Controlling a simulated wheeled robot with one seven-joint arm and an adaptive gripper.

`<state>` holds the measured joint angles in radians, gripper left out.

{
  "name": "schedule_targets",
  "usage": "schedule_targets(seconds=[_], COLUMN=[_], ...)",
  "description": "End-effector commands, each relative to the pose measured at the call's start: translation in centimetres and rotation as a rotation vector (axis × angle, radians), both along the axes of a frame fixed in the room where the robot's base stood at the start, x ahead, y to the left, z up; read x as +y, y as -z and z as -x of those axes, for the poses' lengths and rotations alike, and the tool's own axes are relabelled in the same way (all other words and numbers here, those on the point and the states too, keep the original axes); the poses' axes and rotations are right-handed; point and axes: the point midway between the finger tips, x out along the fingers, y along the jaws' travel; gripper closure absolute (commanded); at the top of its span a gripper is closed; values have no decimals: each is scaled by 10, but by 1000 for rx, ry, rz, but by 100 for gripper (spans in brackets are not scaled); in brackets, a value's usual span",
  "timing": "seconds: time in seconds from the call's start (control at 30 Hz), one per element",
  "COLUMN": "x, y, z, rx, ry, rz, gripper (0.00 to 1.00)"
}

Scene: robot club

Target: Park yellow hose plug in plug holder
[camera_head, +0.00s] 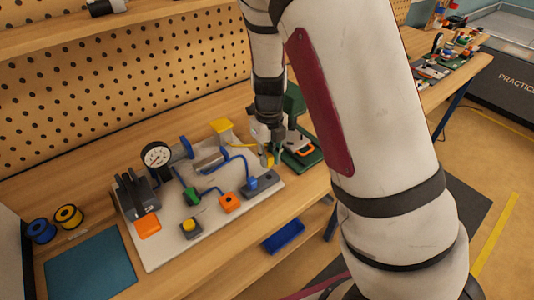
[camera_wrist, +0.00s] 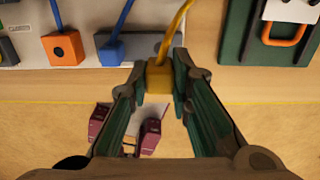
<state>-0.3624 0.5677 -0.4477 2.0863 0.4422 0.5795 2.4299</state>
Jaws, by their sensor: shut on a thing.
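My gripper (camera_wrist: 159,82) is shut on the yellow hose plug (camera_wrist: 159,79), a small yellow block with a yellow hose (camera_wrist: 175,32) rising from its far side. In the head view my gripper (camera_head: 267,155) hangs beside the right end of the pale board, and the plug is a small yellow patch at its tip. A long grey block (camera_head: 264,187) at the board's front right edge carries a blue plug (camera_head: 254,183) and looks like the plug holder; I cannot be sure. In the wrist view the held plug is near the board's front edge.
The board (camera_head: 160,253) also bears an orange block (camera_head: 229,203), a green block (camera_head: 193,196), a gauge (camera_head: 157,155) and blue hoses. A green tray (camera_head: 311,158) stands to the right. A blue bin (camera_head: 284,236) sits below the bench edge.

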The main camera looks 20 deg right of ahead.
Motion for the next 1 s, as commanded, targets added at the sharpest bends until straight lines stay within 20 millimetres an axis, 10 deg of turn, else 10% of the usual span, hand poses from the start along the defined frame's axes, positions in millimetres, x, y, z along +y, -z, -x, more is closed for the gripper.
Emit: schedule_targets(seconds=[1.0], x=[0], y=[38], z=[0], rx=[0], ry=[-2], rz=[0], gripper=[100])
